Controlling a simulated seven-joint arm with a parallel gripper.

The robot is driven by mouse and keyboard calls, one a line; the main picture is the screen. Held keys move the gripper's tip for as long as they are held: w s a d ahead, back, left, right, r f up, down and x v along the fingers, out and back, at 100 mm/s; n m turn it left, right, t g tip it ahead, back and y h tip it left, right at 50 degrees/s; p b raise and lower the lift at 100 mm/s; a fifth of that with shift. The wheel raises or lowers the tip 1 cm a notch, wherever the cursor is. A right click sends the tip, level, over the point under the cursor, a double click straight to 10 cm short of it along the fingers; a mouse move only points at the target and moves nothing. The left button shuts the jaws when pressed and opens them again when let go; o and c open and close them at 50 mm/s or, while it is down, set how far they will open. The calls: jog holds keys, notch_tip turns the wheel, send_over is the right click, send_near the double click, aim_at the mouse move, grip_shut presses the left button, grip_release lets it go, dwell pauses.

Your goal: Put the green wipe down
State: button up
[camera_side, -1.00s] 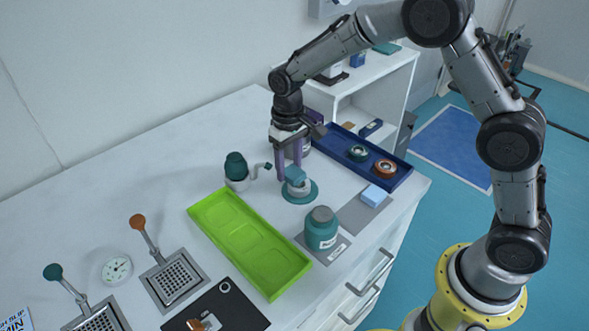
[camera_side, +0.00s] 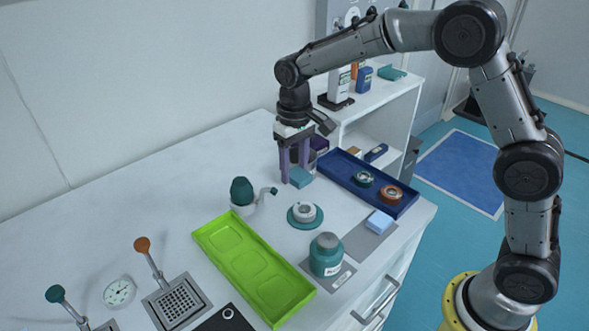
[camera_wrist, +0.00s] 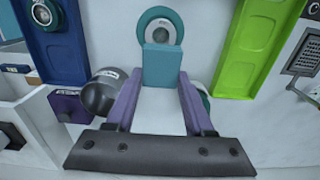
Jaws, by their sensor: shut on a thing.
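My gripper (camera_side: 293,172) has purple fingers and is shut on the green wipe (camera_side: 300,177), a small teal block. The wipe also shows between the fingertips in the wrist view (camera_wrist: 162,65). It is behind the round teal dish (camera_side: 305,223) with a grey-white centre, between that dish and the blue tray's left end. The dish is clear of the wipe in the side view, and the wrist view shows it just past the wipe's far edge. I cannot tell how high the wipe is above the white tabletop.
The blue tray (camera_side: 407,209) holds two tape rolls. A lime tray (camera_side: 275,314), a teal jar (camera_side: 326,256), a light blue block (camera_side: 380,221) on a grey mat and a teal-topped pot (camera_side: 241,192) stand around. A dark round object (camera_wrist: 101,92) is left of my fingers.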

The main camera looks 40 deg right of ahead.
aim_at(306, 177)
dwell(0.3)
jog(key=shift+s+f, duration=0.2)
jog(key=s, duration=0.1)
jog(key=s+f, duration=0.1)
jog(key=shift+s+d, duration=0.25)
jog(key=shift+s, duration=0.1)
jog(key=s+d+r, duration=0.2)
jog(key=s, duration=1.1)
jog(key=s+d+r, duration=0.2)
jog(key=s, duration=1.2)
jog(key=w+f, duration=0.3)
jog(key=w, duration=0.1)
jog(key=w+a+f, duration=0.1)
jog(key=w+f, duration=0.2)
jog(key=w, duration=0.2)
jog(key=w+a+f, duration=0.1)
jog(key=w+f, duration=0.1)
jog(key=w, duration=0.2)
jog(key=shift+w+f, duration=0.3)
jog(key=shift+f, duration=0.1)
jog(key=shift+w+f, duration=0.15)
jog(key=shift+f, duration=1.55)
jog(key=shift+f, duration=0.1)
